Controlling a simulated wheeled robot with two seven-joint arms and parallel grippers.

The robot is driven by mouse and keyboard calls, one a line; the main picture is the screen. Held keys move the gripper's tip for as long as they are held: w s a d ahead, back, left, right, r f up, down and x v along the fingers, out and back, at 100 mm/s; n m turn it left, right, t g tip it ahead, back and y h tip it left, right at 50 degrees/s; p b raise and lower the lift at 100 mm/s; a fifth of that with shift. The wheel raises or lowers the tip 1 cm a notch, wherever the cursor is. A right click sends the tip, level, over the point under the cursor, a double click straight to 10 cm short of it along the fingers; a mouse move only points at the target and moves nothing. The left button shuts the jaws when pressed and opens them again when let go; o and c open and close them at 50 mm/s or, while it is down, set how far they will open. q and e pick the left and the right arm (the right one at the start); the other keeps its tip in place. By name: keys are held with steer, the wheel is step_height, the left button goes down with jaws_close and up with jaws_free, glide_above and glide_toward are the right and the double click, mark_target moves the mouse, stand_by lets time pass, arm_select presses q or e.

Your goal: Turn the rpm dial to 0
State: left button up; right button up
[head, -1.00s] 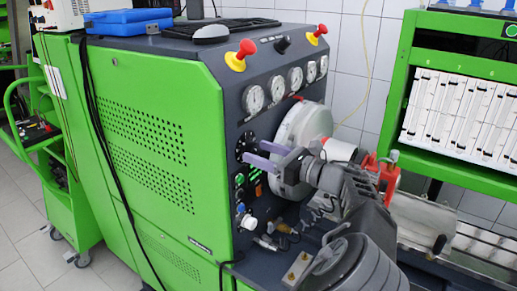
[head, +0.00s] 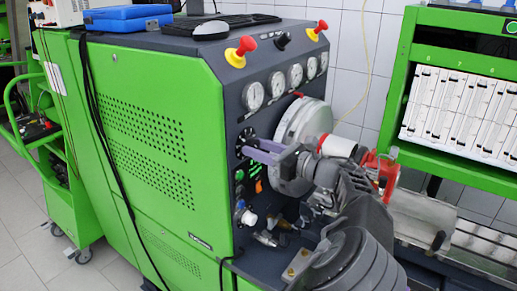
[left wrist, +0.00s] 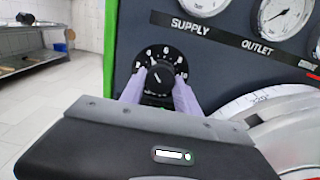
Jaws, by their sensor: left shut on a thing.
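The rpm dial (left wrist: 161,56) is a black round scale with white numbers and a black knob (left wrist: 158,79) at its centre. In the head view the dial (head: 245,136) sits on the dark front panel, partly covered by my fingers. My left gripper (head: 244,147) has two pale purple fingers reaching to it from the right. In the left wrist view the fingers of my left gripper (left wrist: 158,88) lie on either side of the knob, shut on it. A white mark on the knob points up and left. The scale's lower part is hidden. My right gripper is not in view.
Pressure gauges (head: 253,96) line the panel above the dial. Red emergency buttons (head: 247,47) stand on the top edge. Small buttons and a white knob (head: 249,219) lie below. A large grey disc housing (head: 299,128) stands close to the right of the dial.

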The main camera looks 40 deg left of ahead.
arm_select(q)
jaws_close()
steer(key=shift+n, duration=0.4)
steer(key=shift+w+n+b, duration=0.1)
steer(key=shift+n+b, duration=5.7)
steer(key=shift+n, duration=1.9)
steer(key=o, duration=1.1)
jaws_free()
